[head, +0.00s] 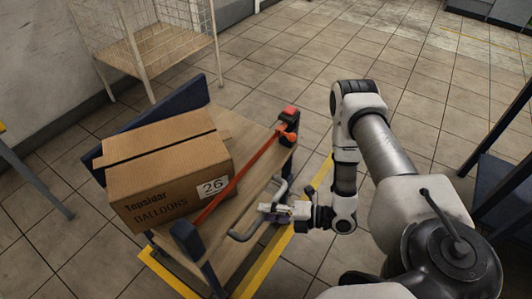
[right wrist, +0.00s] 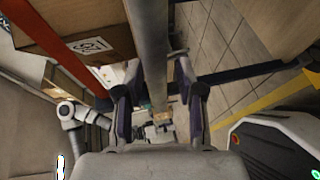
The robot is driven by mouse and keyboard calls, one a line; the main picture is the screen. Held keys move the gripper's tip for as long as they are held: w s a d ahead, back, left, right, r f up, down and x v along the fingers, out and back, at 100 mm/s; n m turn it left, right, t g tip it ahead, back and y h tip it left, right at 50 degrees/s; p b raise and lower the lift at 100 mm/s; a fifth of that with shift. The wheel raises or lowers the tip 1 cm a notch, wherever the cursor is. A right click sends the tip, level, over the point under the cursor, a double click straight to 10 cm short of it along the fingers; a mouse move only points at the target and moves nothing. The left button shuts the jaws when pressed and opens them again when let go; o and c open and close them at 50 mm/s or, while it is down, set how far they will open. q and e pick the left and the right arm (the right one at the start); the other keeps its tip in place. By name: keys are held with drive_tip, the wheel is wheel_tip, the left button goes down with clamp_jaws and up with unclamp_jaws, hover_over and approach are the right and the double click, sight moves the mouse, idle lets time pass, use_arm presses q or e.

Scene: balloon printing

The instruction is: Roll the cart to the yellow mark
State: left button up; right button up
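The cart has a wooden deck (head: 235,250), dark blue end rails and a grey bent handle (head: 262,222) at its near right side. A cardboard box (head: 165,170) marked 26 rests on the deck. An orange-red bar (head: 240,170) runs across the cart beside the box. The yellow mark (head: 270,262) shows as floor stripes along the cart's near and right sides. My right gripper (head: 285,210) is at the handle. In the right wrist view its fingers (right wrist: 157,100) stand apart on both sides of the grey handle bar (right wrist: 148,40), with a gap at the right. My left gripper is not visible.
A wire-sided rack (head: 145,55) stands behind the cart near the wall. A dark blue frame (head: 505,150) stands at the right edge. A table leg (head: 40,185) is at the left. Tiled floor (head: 290,70) is clear behind the cart to the right.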

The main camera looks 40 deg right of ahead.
drive_tip(key=shift+r, duration=0.1)
idle(0.3)
drive_tip(key=v, duration=1.2)
drive_tip(key=shift+d, duration=0.1)
